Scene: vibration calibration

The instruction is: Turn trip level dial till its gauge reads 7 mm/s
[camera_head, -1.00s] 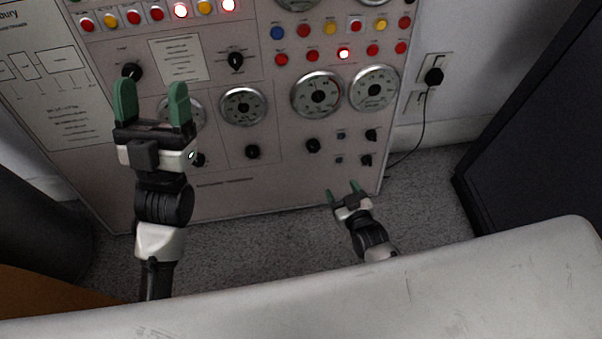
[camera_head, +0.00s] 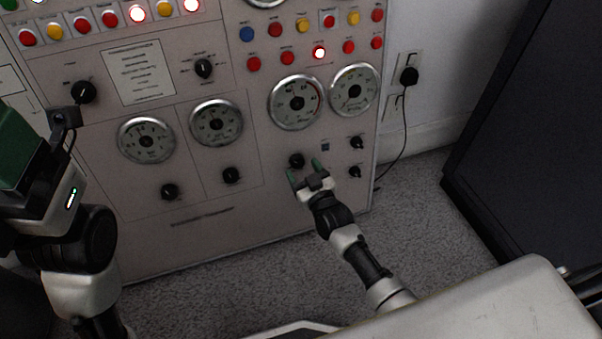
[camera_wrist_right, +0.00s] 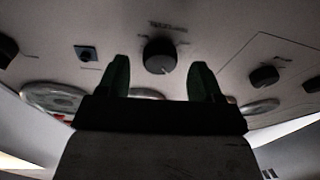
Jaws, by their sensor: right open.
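A black dial (camera_head: 297,160) sits on the grey panel below a round white-faced gauge (camera_head: 295,102) with a red arc. The lettering is too blurred to tell which dial is the trip level one. My right gripper (camera_head: 304,169) is open and empty just below this dial. In the right wrist view the dial (camera_wrist_right: 159,54) shows in the gap between the green fingertips (camera_wrist_right: 159,66), apart from both. The gauge's needle reading cannot be made out. My left gripper (camera_head: 15,145) is large at the left edge, partly cut off, with its jaw gap hidden.
Other gauges (camera_head: 216,123) and black knobs (camera_head: 231,175) line the panel. A small blue square switch (camera_head: 325,147) and two knobs (camera_head: 357,142) are right of the dial. A plugged socket (camera_head: 408,76) and a dark cabinet (camera_head: 530,130) stand further right. Carpet below is clear.

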